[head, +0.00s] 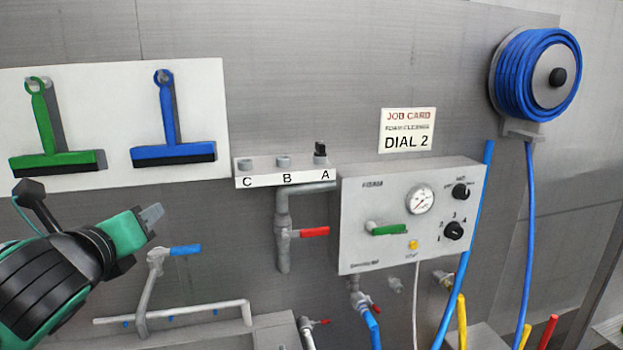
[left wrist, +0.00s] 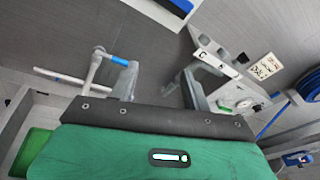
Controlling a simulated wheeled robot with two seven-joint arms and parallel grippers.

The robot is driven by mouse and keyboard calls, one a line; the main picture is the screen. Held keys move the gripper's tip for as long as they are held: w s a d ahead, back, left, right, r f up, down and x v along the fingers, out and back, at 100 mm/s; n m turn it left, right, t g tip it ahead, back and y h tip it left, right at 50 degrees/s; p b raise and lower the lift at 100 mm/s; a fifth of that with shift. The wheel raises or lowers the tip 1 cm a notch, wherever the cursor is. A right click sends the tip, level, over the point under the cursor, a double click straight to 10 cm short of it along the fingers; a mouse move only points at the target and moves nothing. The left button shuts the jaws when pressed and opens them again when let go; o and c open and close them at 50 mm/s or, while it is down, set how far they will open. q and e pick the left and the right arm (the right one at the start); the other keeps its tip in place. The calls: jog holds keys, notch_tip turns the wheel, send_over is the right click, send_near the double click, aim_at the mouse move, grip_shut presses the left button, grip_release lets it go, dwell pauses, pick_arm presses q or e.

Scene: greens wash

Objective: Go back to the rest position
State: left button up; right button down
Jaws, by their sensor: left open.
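My left gripper (head: 152,214) comes in from the left in the head view, in front of the wall and below the blue squeegee. Its fingers point up and to the right. In the left wrist view its two fingers (left wrist: 160,88) stand apart with nothing between them. It touches nothing that I can see. My right gripper is in neither view.
A control box (head: 405,250) with gauge and dials is on the wall. Valve pipes with blue (head: 185,250) and red (head: 315,232) handles stick out near my gripper. A labelled rail (head: 265,170), squeegee board (head: 110,75) and hose reel (head: 540,75) are higher up.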

pick_arm(q)
jog(key=s+d+f+n+g, duration=0.15)
jog(key=f+n, duration=0.35)
jog(key=f, duration=0.5)
jog(key=s+d+f+n+g+h, duration=0.1)
jog(key=s+f+n+g, duration=0.15)
jog(key=f+n, duration=0.45)
jog(key=s+d+f+n+g, duration=0.1)
jog(key=f+n+g, duration=0.1)
jog(key=f, duration=1)
jog(key=s+f+n+g, duration=0.6)
jog(key=s+f+n, duration=0.9)
jog(key=s+f, duration=0.5)
notch_tip(320, 180, down, 30)
jog(key=g, duration=0.2)
jog(key=s+a+f+g+b, duration=0.1)
jog(key=s+a+f, duration=0.2)
jog(key=s+f, duration=1.6)
jog(key=shift+s+a+f+m+b, duration=0.15)
jog(key=shift+s+f+m+b, duration=0.2)
jog(key=shift+f, duration=1.1)
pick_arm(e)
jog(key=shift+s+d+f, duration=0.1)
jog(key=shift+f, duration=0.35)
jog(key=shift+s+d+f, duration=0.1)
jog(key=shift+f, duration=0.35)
